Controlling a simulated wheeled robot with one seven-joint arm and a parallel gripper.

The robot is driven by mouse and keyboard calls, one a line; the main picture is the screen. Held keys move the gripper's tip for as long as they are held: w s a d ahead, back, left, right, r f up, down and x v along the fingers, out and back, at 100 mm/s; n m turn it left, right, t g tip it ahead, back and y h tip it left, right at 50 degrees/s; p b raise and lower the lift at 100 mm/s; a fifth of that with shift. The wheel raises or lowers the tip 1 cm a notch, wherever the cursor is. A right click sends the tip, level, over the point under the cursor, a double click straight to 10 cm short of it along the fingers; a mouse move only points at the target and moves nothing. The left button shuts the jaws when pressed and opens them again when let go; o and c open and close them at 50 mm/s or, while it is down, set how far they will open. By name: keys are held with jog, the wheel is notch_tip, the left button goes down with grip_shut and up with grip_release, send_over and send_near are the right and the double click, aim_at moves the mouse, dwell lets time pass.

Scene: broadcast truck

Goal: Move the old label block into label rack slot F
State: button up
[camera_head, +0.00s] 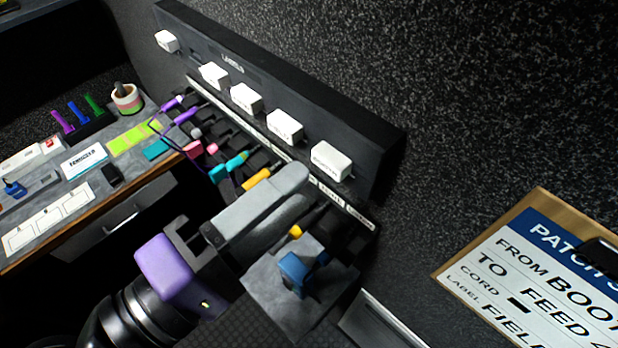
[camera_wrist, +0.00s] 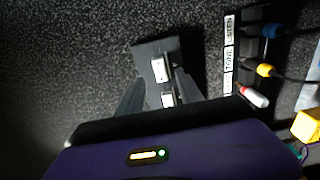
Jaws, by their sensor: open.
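The dark label rack (camera_head: 378,150) runs along the wall in the head view, with several white label blocks on it. The nearest block (camera_head: 331,162) is at its near end, with other blocks (camera_head: 284,128) farther up. I cannot tell which is the old label block or read the slot letters. My gripper (camera_head: 299,174) is below and close to the nearest block in the head view. In the wrist view, my gripper (camera_wrist: 160,82) is open, its fingers spread either side of two white blocks, one (camera_wrist: 157,70) nearer the rack's end; neither is visibly clamped.
Below the rack is a patch row with labelled strips and colored plugs (camera_head: 257,179). A grey desk (camera_head: 130,150) with cards and a tape roll (camera_head: 126,98) is at left. A patch sheet board (camera_head: 540,270) is at right. Cords lie near my arm.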

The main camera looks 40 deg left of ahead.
jog(key=shift+s, duration=1.55)
jog(key=shift+a, duration=0.1)
